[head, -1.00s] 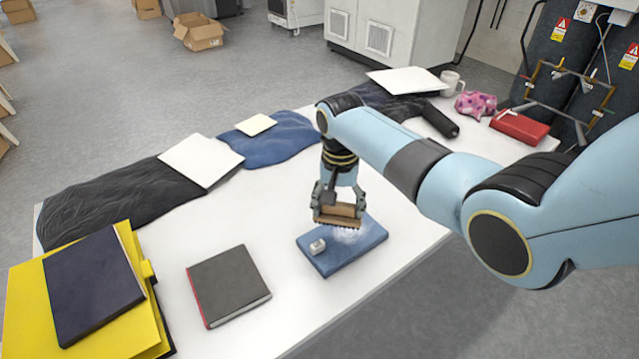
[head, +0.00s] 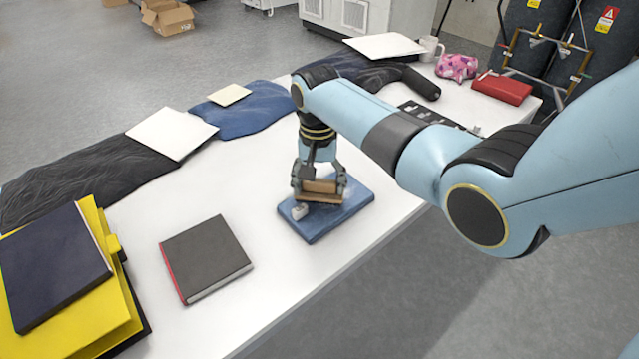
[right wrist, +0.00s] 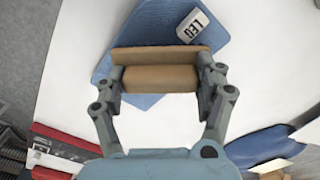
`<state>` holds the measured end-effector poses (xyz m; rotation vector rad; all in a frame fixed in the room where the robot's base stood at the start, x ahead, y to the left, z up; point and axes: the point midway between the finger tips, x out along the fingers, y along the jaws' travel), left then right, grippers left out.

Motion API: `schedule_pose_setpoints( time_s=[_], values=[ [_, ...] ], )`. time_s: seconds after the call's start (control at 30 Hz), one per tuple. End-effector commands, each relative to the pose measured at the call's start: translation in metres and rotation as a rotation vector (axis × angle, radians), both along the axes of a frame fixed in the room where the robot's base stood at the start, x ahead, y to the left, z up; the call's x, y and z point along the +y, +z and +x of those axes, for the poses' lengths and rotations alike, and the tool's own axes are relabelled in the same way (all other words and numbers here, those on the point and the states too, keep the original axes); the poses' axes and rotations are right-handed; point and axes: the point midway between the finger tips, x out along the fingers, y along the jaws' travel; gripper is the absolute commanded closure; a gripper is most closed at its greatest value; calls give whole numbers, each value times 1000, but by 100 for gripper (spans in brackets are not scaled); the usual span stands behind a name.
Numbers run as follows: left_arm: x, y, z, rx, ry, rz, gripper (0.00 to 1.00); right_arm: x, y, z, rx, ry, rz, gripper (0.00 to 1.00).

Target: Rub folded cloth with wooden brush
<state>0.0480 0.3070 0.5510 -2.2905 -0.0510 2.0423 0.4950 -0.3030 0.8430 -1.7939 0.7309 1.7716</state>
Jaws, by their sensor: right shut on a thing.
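The folded blue cloth (head: 349,209) lies flat on the white table, and a small whitish block (head: 299,211) sits on its left part. In the right wrist view the cloth (right wrist: 150,38) lies beyond the brush, and the block (right wrist: 192,26) shows dark marks. My right gripper (head: 319,187) is shut on the wooden brush (head: 320,196), with a finger at each end of the handle. The brush (right wrist: 158,78) is over the cloth; its bristles are mostly hidden, and I cannot tell whether they touch. My left gripper is not in view.
A dark grey book (head: 206,257) lies left of the cloth. A navy book (head: 50,265) rests on a yellow binder (head: 100,300) at the far left. Dark and blue garments (head: 240,115), a mug (head: 431,48) and a red book (head: 502,88) line the far side. Bare table surrounds the cloth.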

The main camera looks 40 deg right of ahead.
Motion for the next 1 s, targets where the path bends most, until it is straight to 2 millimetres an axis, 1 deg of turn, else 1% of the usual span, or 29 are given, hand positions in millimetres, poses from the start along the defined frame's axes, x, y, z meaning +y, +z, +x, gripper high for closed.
schedule_pose_setpoints(
  time_s=[0.03,0.23,0.57,0.67,0.9,1.0],
  values=[
    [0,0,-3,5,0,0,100,0,-3,-3,8,0,1,59],
    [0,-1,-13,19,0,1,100,1,-4,-5,11,0,1,59],
    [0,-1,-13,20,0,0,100,0,-6,-6,16,0,1,59],
    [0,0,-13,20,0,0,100,-4,-6,-6,17,0,0,59],
    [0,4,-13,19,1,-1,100,-28,-5,-4,16,-1,-4,59],
    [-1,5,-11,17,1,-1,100,-34,-4,-2,11,-1,-2,59]
  ],
)
